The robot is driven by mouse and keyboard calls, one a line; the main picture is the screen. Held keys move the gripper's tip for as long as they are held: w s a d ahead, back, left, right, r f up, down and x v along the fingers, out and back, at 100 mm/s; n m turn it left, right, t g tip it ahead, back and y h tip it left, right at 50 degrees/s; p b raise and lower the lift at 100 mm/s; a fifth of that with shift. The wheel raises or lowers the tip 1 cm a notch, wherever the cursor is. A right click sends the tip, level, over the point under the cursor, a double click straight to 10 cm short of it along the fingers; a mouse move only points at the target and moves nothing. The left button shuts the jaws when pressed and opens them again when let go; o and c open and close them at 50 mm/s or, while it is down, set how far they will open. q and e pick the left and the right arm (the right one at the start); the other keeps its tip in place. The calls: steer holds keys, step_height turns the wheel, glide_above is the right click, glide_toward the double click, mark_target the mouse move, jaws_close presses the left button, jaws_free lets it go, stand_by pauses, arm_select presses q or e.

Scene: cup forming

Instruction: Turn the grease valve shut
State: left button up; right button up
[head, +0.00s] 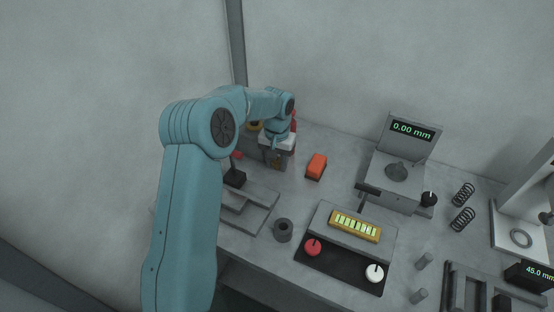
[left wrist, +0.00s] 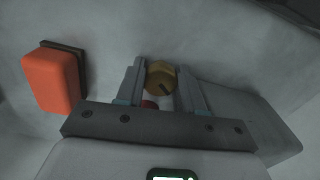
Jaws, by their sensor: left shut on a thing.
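My left gripper (left wrist: 161,72) is shut on a round brass knob, the grease valve (left wrist: 159,76), with a finger on each side of it. The knob has a dark line across its face. My right gripper is not in view.
An orange block (head: 316,166) stands close to the right of my gripper. Grey stepped blocks (head: 240,210) and a dark ring (head: 283,230) lie nearer. A panel with a red knob (head: 312,247) and a white knob (head: 374,272) stands at the front. A gauge reads 0.00 mm (head: 412,131).

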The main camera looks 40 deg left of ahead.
mark_target(277, 160)
arm_select(q)
steer(key=m, duration=0.5)
steer(key=shift+r+m+p, duration=0.15)
steer(key=shift+m+p, duration=0.15)
steer(key=shift+p, duration=0.05)
steer(key=shift+w+a+m, duration=0.1)
steer(key=shift+m, duration=2.1)
steer(key=shift+p, duration=0.3)
steer(key=o, duration=1)
steer(key=shift+o, duration=0.2)
step_height(277, 160, up, 16)
steer(key=shift+r+p, duration=0.2)
steer(key=shift+p, duration=0.15)
